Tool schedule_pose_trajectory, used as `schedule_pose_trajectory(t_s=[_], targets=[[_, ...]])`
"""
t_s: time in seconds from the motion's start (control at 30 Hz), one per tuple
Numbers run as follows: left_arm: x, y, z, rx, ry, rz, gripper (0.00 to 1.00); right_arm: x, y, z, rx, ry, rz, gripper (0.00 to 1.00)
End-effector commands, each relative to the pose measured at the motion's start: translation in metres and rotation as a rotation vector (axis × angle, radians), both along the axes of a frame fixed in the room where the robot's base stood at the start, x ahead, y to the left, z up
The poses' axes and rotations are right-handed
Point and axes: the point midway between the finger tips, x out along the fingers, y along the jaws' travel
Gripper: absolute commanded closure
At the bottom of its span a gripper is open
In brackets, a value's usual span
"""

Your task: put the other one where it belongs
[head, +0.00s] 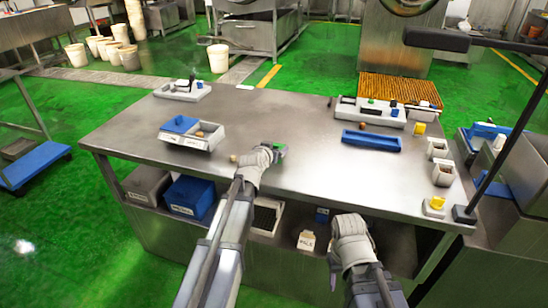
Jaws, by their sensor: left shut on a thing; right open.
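My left gripper (272,153) is shut on a small green thing (281,149) above or at the middle of the steel table (290,120); the gripper hides most of it. My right gripper (347,228) is low at the table's front edge, open, with nothing visible in it. A white holder (366,112) with several slots and small dark, green and blue pieces stands at the back right. Which object the task means by "the other one" cannot be told from this picture.
A blue tray (371,141) lies before the holder. A blue-lidded box (190,133) and a white stand (182,92) are at left. The table's middle is mostly clear.

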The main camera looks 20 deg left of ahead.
Motion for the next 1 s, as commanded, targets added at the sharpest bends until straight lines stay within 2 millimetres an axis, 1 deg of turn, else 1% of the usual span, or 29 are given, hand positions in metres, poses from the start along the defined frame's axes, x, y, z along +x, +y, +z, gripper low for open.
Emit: schedule_pose_trajectory(t_s=[0.03,0.1,0.37,0.53,0.57,0.6,0.67,1.0], targets=[[0.0000,0.0000,-0.0135,0.000,0.000,0.000,0.74,0.0000,0.0000,-0.0136,0.000,0.000,0.000,0.50],[0.0001,0.0000,-0.0191,0.000,0.000,0.000,0.74,0.0000,0.0000,-0.0192,0.000,0.000,0.000,0.50],[0.0001,0.0000,-0.0173,0.000,0.000,0.000,0.74,0.0000,0.0000,-0.0173,0.000,0.000,0.000,0.50],[0.0001,0.0000,-0.0221,0.000,0.000,0.000,0.74,0.0000,0.0000,-0.0222,0.000,0.000,0.000,0.50],[0.0000,0.0000,-0.0210,0.000,0.000,0.000,0.10,0.0000,0.0000,-0.0210,0.000,0.000,0.000,0.50],[0.0000,0.0000,-0.0204,0.000,0.000,0.000,0.06,0.0000,0.0000,-0.0204,0.000,0.000,0.000,0.50],[0.0000,0.0000,-0.0204,0.000,0.000,0.000,0.00,0.0000,0.0000,-0.0204,0.000,0.000,0.000,0.50],[0.0000,0.0000,-0.0178,0.000,0.000,0.000,0.00,0.0000,0.0000,-0.0178,0.000,0.000,0.000,0.50]])
